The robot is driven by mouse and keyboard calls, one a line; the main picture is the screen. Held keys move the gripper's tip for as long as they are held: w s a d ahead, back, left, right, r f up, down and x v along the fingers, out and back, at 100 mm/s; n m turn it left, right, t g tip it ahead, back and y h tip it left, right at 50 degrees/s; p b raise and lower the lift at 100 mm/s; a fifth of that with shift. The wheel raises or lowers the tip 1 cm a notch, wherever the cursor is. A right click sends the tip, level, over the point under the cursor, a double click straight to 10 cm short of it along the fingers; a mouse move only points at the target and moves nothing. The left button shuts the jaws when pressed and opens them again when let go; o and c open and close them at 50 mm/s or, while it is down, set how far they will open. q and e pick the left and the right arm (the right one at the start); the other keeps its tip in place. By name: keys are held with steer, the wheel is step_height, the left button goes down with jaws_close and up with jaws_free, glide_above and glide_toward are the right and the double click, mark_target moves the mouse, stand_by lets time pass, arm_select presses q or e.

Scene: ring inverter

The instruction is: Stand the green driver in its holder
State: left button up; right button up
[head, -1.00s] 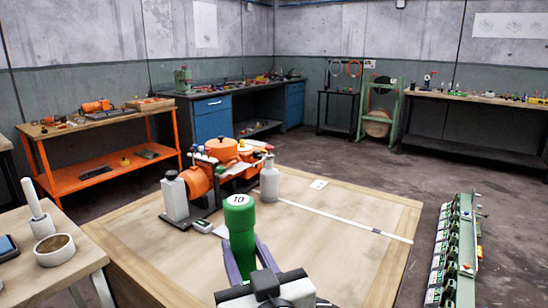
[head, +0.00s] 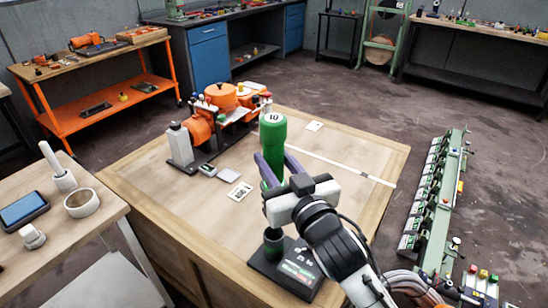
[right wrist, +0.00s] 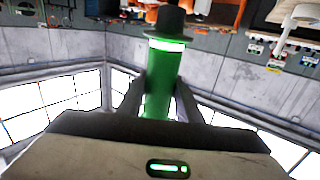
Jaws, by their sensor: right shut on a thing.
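The green driver (head: 272,133) stands upright with a "10" on its top. My right gripper (head: 277,170) is shut on it, a finger on either side. The driver's green body also shows in the right wrist view (right wrist: 163,75), between my fingers (right wrist: 160,95), with a dark brimmed part (right wrist: 168,20) at its far end. A dark holder base (head: 290,270) with a dark green cup (head: 273,243) and a label stands at the table's near edge, just below my gripper. My left gripper is out of view.
An orange machine (head: 220,95) and a grey-white block (head: 180,145) stand at the wooden table's back left. A card (head: 239,191) lies left of the gripper. A side table (head: 100,220) at left holds a round bowl (head: 82,203).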

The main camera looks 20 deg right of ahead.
steer(key=shift+r, duration=0.25)
steer(key=shift+f+b, duration=0.45)
steer(key=shift+f, duration=0.15)
step_height(320, 180, down, 7)
steer(key=b, duration=0.4)
steer(key=shift+b, duration=0.4)
step_height(320, 180, down, 7)
steer(key=b, duration=0.4)
steer(key=shift+b, duration=0.3)
steer(key=shift+f+b, duration=0.4)
steer(key=shift+f, duration=0.55)
steer(key=o, duration=1.3)
steer(key=s, duration=1)
steer(key=shift+s+d, duration=0.2)
steer(key=shift+d, duration=0.2)
